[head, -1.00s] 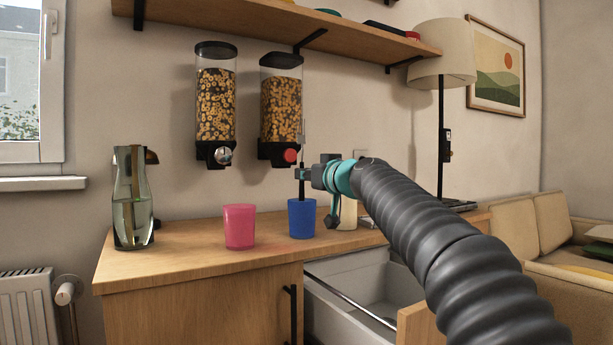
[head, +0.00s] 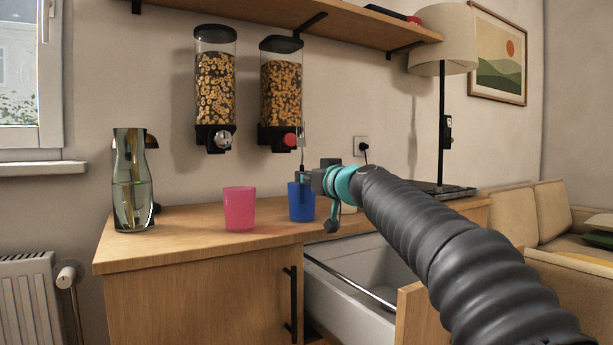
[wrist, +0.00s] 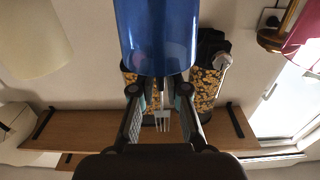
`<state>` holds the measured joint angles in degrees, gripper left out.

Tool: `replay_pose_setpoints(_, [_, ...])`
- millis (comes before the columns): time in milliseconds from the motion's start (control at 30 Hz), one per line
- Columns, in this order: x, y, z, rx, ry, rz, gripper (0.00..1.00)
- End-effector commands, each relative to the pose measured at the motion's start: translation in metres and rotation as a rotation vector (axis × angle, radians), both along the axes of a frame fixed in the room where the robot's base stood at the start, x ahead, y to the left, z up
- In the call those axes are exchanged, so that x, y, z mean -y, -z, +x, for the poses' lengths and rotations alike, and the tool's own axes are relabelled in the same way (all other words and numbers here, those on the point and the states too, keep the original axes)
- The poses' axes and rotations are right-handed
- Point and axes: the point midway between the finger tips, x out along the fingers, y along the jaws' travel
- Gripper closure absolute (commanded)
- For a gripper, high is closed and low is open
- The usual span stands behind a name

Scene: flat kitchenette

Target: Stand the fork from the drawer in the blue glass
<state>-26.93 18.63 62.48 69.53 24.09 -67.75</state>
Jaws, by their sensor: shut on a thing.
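The fork (head: 302,138) is upright with its tines up; the tines also show in the wrist view (wrist: 162,122). My gripper (head: 303,178) is shut on the fork, right at the top of the blue glass (head: 301,206). The glass stands upright on the counter and fills the top middle of the wrist view (wrist: 158,35). The fork's lower end is hidden by the gripper and the glass, so I cannot tell how deep it sits inside. The drawer (head: 345,298) is open below the counter, partly covered by my arm.
A pink glass (head: 239,210) stands left of the blue glass, and a glass carafe (head: 132,185) farther left. Cereal dispensers (head: 281,95) hang on the wall behind. A cream cup (wrist: 32,42) stands on the other side.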

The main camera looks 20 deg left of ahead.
Motion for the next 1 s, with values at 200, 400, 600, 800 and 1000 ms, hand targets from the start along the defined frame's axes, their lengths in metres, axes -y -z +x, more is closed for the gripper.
replay_pose_setpoints(200, [0.0, 0.0, 0.0, 0.0, 0.0, 0.0, 0.71])
replay_pose_setpoints(400, [0.0, 0.0, 0.0, 0.0, 0.0, 0.0, 0.57])
replay_pose_setpoints(600, [0.001, 0.0, -0.001, 0.0, 0.0, 0.0, 0.57])
replay_pose_setpoints(800, [0.015, -0.001, -0.012, 0.001, 0.001, -0.001, 0.57])
replay_pose_setpoints(1000, [0.041, -0.002, -0.034, 0.0, 0.002, 0.001, 0.57])
